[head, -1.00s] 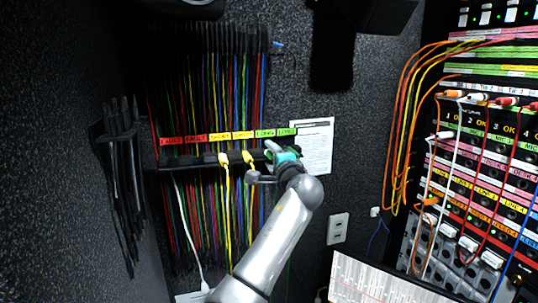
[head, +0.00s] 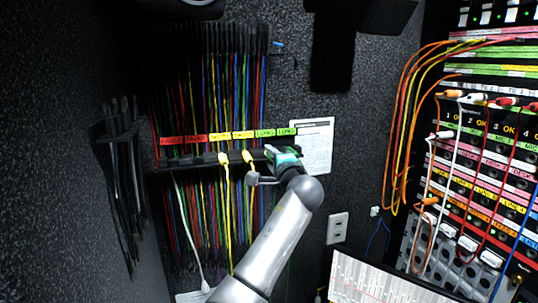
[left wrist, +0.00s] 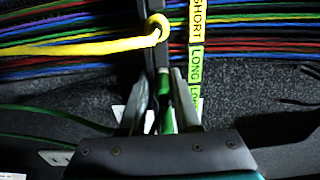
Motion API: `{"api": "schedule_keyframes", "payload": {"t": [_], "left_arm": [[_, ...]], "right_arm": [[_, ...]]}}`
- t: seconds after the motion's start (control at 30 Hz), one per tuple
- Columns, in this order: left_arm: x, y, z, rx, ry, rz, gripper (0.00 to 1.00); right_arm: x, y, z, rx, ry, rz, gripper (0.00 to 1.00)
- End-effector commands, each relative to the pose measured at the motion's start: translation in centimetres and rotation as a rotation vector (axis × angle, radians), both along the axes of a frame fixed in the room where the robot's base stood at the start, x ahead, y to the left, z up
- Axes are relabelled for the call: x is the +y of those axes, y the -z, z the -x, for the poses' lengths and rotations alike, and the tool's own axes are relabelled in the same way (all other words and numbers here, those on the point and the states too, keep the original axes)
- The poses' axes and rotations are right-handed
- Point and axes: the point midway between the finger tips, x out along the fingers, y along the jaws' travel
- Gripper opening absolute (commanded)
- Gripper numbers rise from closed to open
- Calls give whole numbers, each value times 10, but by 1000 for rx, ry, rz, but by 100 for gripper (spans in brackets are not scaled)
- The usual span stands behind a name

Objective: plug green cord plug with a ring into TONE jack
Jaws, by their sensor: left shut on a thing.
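My left gripper (head: 264,165) is at the right end of the cord rack (head: 190,161), below its green LONG labels (head: 275,132). In the left wrist view, its two fingers (left wrist: 160,100) are shut on a green cord plug (left wrist: 166,112), which lies between them beside the dark rack bar. The fingers and gripper body hide part of the plug, and I cannot make out its ring. A green cord (left wrist: 50,112) runs off to the left in that view. The jack panel (head: 480,180) is at the right of the head view; I cannot read a TONE label. My right gripper is not in view.
Many coloured cords hang behind the rack. Orange and yellow cords (head: 400,130) loop beside the jack panel. A sloped console (head: 375,285) stands below.

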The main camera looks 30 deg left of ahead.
Motion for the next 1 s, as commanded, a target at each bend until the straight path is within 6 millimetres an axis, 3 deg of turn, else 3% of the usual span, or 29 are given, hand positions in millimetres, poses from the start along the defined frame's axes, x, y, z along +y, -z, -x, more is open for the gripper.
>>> {"api": "schedule_keyframes", "payload": {"t": [0.03, 1.0], "left_arm": [[0, -6, 0, -11, 1, -7, 0], [1, -12, 0, -19, 0, -15, 0]], "right_arm": [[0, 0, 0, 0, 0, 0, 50], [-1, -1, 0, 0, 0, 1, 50]]}}
